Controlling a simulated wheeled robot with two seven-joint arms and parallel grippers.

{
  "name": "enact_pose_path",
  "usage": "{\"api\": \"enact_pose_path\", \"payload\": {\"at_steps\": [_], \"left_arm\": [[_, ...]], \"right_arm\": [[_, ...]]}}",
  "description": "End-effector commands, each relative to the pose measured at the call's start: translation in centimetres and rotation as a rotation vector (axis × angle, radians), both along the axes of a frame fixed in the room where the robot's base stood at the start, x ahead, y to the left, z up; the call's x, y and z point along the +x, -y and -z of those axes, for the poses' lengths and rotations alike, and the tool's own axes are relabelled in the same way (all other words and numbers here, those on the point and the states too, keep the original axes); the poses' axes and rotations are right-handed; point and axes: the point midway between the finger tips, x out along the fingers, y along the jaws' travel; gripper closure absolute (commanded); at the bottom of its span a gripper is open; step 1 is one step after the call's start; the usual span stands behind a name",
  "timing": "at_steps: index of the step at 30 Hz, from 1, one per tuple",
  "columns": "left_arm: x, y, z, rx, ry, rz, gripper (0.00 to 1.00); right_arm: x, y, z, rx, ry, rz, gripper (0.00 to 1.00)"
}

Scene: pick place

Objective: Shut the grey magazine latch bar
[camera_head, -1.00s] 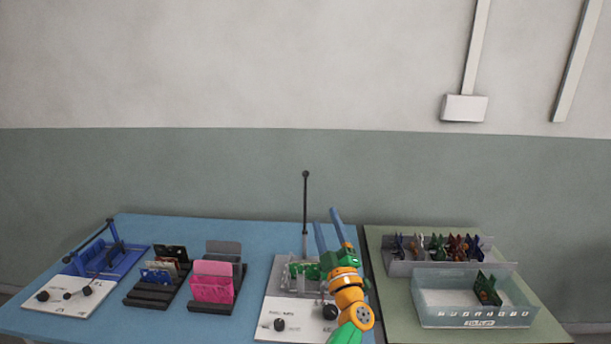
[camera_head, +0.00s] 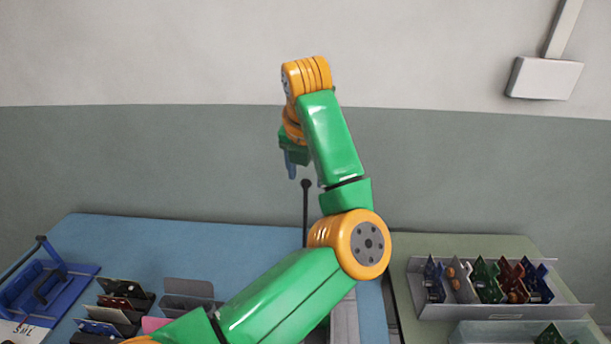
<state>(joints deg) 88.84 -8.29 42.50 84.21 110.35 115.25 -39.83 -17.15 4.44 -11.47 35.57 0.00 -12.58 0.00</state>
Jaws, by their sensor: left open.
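The grey magazine's latch bar (camera_head: 305,215) stands upright, a thin dark rod with a black knob (camera_head: 306,184) at its top. The grey magazine (camera_head: 345,318) is mostly hidden behind my left arm; only a strip of its right side shows. My left gripper (camera_head: 299,172) is open and points down close to the knob. One blue finger shows just left of the knob and a bit of the other shows to its right, partly covered by the arm. I cannot tell whether they touch the knob. My right gripper is out of view.
A blue magazine (camera_head: 62,272) with its own bar stands at the far left. Dark racks with cards (camera_head: 120,293) stand beside it. On the green table at right are a grey bin of boards (camera_head: 460,312) and a clear tray (camera_head: 490,332).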

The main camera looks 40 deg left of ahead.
Motion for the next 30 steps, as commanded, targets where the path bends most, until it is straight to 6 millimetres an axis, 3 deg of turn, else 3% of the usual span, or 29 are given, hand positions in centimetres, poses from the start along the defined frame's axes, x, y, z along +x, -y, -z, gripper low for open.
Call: {"api": "enact_pose_path", "payload": {"at_steps": [4,15,22,23,29,30], "left_arm": [[0.2,-0.2,0.7,0.002,-0.006,-0.001,0.41],[1.9,-2.0,6.3,0.005,-0.008,-0.004,0.41],[2.0,-2.1,6.6,0.006,-0.006,-0.005,0.41],[2.0,-2.1,6.6,0.006,-0.006,-0.005,0.44],[2.0,-2.1,6.6,0.006,-0.006,-0.005,0.98],[2.0,-2.1,6.6,0.006,-0.006,-0.005,1.0]], "right_arm": [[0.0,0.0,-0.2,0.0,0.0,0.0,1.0],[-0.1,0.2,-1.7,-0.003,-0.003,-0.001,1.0],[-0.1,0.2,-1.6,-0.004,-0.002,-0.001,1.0],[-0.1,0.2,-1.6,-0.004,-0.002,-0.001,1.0],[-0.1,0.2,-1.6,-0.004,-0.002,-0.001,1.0],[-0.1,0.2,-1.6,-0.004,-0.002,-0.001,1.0]]}}
